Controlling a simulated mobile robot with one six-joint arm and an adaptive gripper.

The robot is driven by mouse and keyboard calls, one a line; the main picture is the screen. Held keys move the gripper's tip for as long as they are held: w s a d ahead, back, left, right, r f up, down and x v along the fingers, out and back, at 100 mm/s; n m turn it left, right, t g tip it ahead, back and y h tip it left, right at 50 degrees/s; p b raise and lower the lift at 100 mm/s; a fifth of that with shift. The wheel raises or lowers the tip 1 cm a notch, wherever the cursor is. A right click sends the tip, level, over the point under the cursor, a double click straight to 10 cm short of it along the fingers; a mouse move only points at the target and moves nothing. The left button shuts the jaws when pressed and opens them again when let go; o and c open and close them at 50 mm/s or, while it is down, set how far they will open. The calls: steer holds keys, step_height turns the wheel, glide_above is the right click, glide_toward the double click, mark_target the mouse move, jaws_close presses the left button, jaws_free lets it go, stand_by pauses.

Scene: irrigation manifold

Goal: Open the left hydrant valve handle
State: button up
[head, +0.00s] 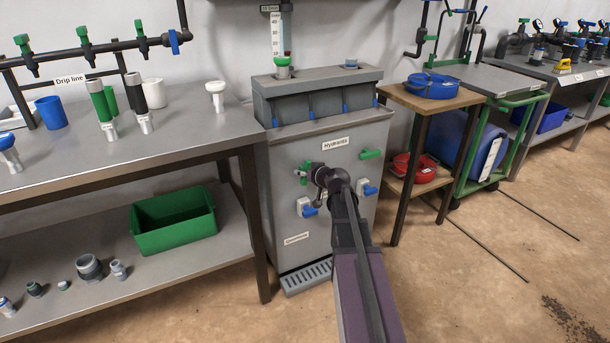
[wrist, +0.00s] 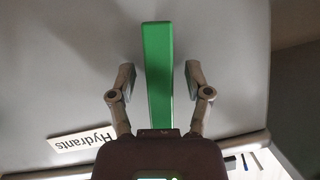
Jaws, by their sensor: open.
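The left hydrant valve handle is a green bar (wrist: 158,70) that stands lengthwise in the middle of the wrist view, against the grey cabinet face. My gripper (wrist: 161,82) is open, with one finger on each side of the bar and a visible gap to each. In the head view my gripper (head: 311,174) is at the upper left of the hydrant cabinet front (head: 345,235) and hides most of the left handle; only small green parts show. The "Hydrants" label (head: 336,144) is above and to the right; it appears upside down in the wrist view (wrist: 83,138).
Another green handle (head: 371,154) is to the right on the cabinet. A steel workbench (head: 190,138) stands close on the left, a wooden stand (head: 440,104) on the right.

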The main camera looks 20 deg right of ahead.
jaws_close()
stand_by(0.3)
steer(key=shift+n+h, duration=0.9)
steer(key=shift+n, duration=0.3)
jaws_free()
steer(key=shift+m, duration=0.3)
